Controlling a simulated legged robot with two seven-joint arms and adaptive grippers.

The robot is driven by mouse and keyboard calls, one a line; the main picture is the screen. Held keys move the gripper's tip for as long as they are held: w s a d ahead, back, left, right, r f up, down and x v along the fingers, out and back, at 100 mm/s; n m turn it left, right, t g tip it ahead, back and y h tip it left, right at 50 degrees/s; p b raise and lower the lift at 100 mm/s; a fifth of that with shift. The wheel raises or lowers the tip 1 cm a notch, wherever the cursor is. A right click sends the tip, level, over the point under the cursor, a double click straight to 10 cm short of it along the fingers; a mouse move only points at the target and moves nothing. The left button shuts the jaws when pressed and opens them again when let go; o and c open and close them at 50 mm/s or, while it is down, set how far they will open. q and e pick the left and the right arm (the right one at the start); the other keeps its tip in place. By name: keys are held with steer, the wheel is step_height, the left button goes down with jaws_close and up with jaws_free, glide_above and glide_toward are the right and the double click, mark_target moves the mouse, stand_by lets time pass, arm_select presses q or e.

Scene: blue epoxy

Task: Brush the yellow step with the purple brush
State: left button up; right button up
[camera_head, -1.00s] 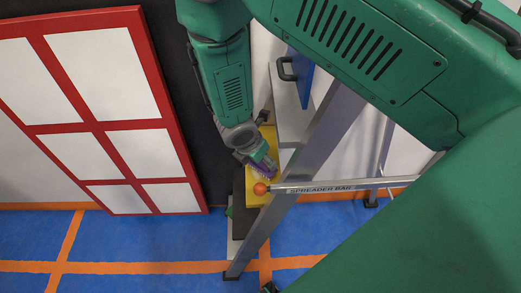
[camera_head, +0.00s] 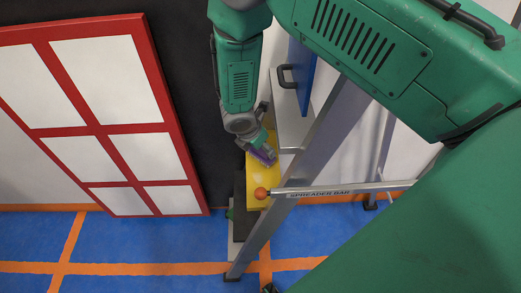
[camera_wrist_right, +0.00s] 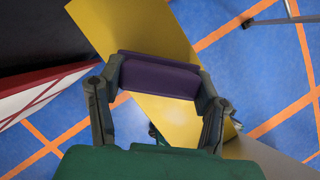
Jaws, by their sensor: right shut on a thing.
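The purple brush (camera_head: 262,156) is held in my right gripper (camera_head: 258,147), low over the yellow step (camera_head: 261,190). In the right wrist view, the brush (camera_wrist_right: 158,74) lies crosswise between the two fingers of my right gripper (camera_wrist_right: 157,82), which is shut on it. The yellow step (camera_wrist_right: 135,25) runs behind the brush there. The brush's underside is hidden, so I cannot tell whether it touches the step. My left gripper is not in view.
A red-framed white panel (camera_head: 160,142) leans at the left. Blue floor (camera_head: 150,240) is open in front.

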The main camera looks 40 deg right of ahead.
steer(key=shift+w+d+f, duration=0.1)
steer(key=shift+w+d, duration=0.35)
steer(key=shift+w, duration=0.25)
steer(key=shift+r+p, duration=0.5)
step_height(320, 180, up, 5)
steer(key=p, duration=0.4)
steer(key=shift+w, duration=0.1)
steer(key=shift+r+p, duration=1.45)
steer(key=shift+r, duration=0.1)
steer(key=shift+f, duration=0.1)
